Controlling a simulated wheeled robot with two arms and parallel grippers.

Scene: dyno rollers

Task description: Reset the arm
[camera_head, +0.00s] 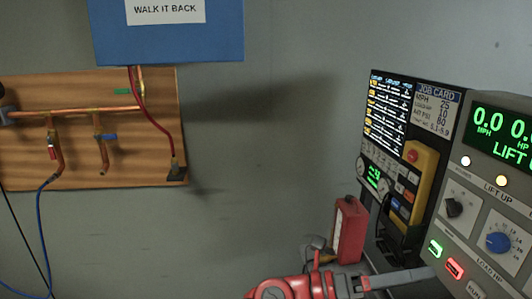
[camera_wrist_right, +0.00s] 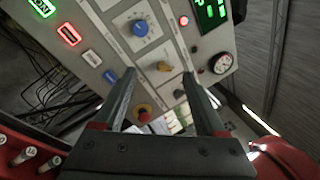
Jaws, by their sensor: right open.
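My right arm, red and grey, comes in along the bottom of the head view. Its gripper (camera_head: 425,275) is in front of the grey control panel (camera_head: 450,205), near the lower left edge. In the right wrist view the two dark fingers of the gripper (camera_wrist_right: 160,85) are apart with nothing held between them. I cannot tell whether the fingers touch the panel. My left gripper is not in view.
A screen with a job card (camera_head: 437,105) and a yellow pendant (camera_head: 412,185) stand behind the panel. A red box (camera_head: 348,230) stands left of it. A wooden board with copper pipes (camera_head: 95,165) hangs on the left wall. The wall between is bare.

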